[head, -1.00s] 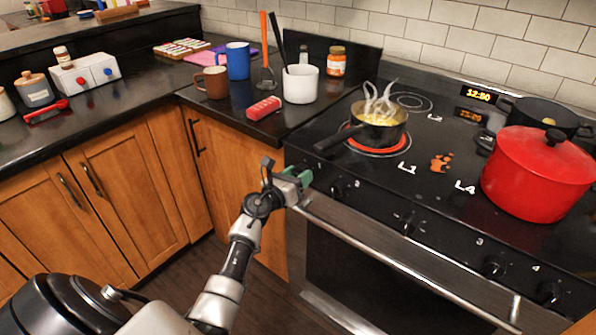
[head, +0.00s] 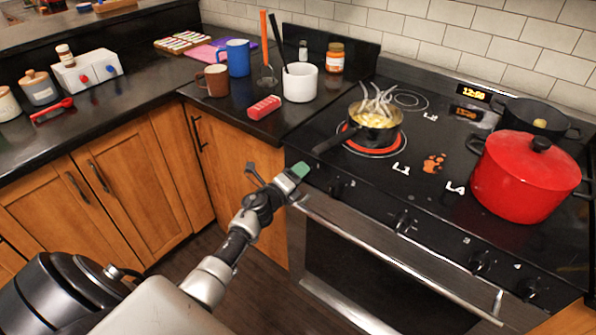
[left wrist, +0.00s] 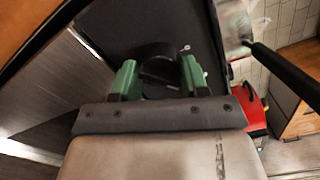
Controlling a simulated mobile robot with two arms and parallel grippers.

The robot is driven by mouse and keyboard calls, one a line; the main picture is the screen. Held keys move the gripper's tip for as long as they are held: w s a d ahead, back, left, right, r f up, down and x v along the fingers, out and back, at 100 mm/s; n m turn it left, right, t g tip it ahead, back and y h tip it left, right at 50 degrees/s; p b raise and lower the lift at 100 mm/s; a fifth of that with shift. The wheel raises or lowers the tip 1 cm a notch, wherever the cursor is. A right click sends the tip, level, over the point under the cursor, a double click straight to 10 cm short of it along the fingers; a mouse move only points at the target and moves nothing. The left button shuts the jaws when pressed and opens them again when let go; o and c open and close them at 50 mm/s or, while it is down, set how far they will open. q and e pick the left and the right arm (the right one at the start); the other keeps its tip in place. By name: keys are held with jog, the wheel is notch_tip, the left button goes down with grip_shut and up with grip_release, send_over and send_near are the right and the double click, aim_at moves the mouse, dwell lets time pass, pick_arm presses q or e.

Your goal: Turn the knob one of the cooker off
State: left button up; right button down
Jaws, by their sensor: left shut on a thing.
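The cooker (head: 420,190) is on the right, with a black control panel along its front. Knob one (left wrist: 160,66) is a dark round knob in the left wrist view, between the green fingertips of my left gripper (left wrist: 160,76). In the head view my left gripper (head: 297,172) is at the left end of the panel and hides this knob. The gripper is shut on the knob. The burner (head: 372,150) at the front left, marked L1, glows red under a steaming pan (head: 376,116). My right gripper is not in view.
Other knobs (head: 404,222) run along the panel to the right. An oven handle (head: 400,262) lies below them. The pan's black handle (head: 334,140) points toward the front left, above my gripper. A red pot (head: 525,178) stands at the right. A red block (head: 264,107) lies on the left counter.

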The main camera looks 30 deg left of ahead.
pick_arm(q)
jog(key=n+p, duration=0.1)
jog(key=n, duration=0.4)
jog(key=shift+r+n+p, duration=0.1)
jog(key=shift+n+p, duration=0.2)
jog(key=shift+p, duration=0.1)
jog(key=n+p, duration=0.1)
jog(key=n, duration=0.3)
jog(key=shift+n, duration=0.3)
jog(key=o, duration=0.9)
jog(key=shift+s, duration=0.1)
jog(key=s, duration=0.7)
jog(key=s+a, duration=0.1)
jog(key=s, duration=0.2)
jog(key=shift+s, duration=0.3)
